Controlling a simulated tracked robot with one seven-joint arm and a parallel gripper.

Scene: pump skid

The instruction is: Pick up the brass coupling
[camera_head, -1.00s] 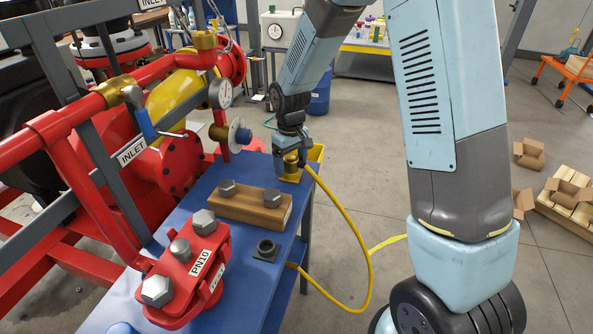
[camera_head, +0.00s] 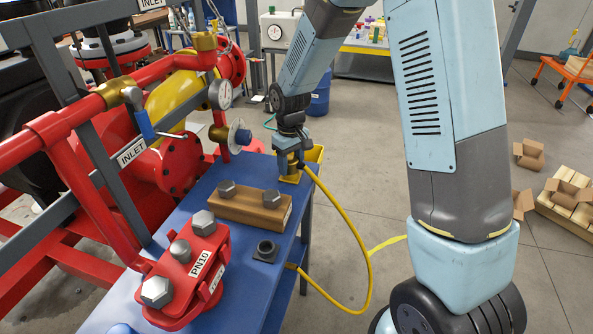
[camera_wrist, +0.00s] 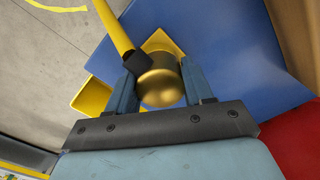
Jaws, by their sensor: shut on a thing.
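The brass coupling (camera_wrist: 161,88) is a rounded, gold-coloured piece between the two fingers of my gripper (camera_wrist: 162,92) in the wrist view. A dark fitting joins a yellow hose (camera_wrist: 113,25) beside it. In the head view my gripper (camera_head: 291,160) is at the far right end of the blue table (camera_head: 215,172), and the coupling is mostly hidden behind the fingers there. A yellow tray (camera_head: 315,153) lies at that end, under and beside my gripper. I cannot tell whether the coupling touches what is below it.
A wooden block with two hex bolts (camera_head: 250,208) and a small black square fitting (camera_head: 266,250) stand nearer on the table. A red flange marked PN10 (camera_head: 190,270) is at the front. Red piping (camera_head: 180,165) lines the left. The yellow hose hangs off the table's right edge.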

